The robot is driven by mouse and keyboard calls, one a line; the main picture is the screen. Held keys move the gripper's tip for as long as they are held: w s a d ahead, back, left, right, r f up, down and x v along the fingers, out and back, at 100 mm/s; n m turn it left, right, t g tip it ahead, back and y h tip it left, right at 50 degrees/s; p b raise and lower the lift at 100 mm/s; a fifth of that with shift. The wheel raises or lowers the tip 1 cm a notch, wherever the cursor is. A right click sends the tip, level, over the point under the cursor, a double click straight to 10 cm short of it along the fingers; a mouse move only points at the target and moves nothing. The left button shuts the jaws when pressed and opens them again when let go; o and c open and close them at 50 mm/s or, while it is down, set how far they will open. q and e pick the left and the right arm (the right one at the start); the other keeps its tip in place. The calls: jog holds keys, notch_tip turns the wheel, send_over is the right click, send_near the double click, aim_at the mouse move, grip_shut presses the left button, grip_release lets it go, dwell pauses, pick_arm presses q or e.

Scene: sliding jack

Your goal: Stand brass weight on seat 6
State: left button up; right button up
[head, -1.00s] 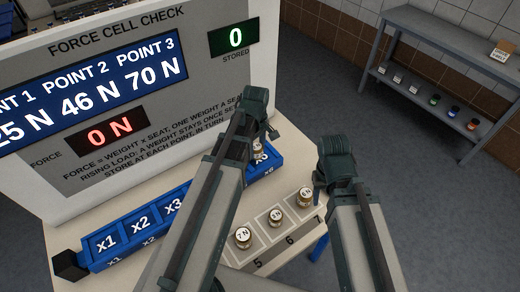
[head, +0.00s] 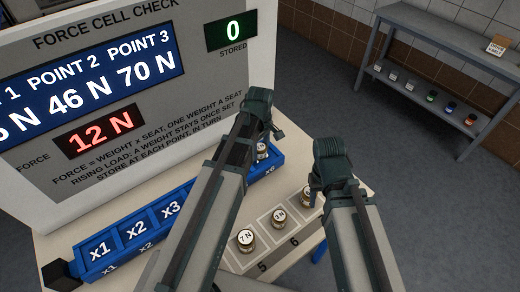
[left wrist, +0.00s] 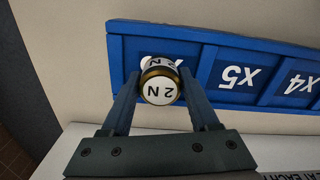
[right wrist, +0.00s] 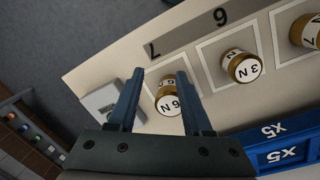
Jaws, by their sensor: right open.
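A brass weight marked 2 N (left wrist: 161,88) stands upright in the x6 end compartment of the blue seat rack (head: 270,172); its top shows in the head view (head: 262,150). The force display (head: 100,133) reads 12 N.
A 3 N weight (right wrist: 243,68) and a 7 N weight (head: 245,239) stand in neighbouring marked squares on the cream table. The panel (head: 235,75) rises behind the rack. A small grey block (right wrist: 104,103) lies near the right gripper. Seats x1 to x3 look empty.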

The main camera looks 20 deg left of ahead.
aim_at(260, 147)
pick_arm(q)
jog(key=shift+o, duration=1.4)
jog(key=shift+r, duration=0.2)
notch_tip(260, 147, up, 12)
jog(key=p, duration=1.2)
jog(key=s+d+m+y, duration=0.1)
jog(key=s+d+m, duration=0.9)
jog(key=s+m, duration=0.4)
jog(key=shift+s+d+m, duration=0.2)
jog(key=shift+d+m, duration=0.1)
jog(key=shift+m, duration=0.8)
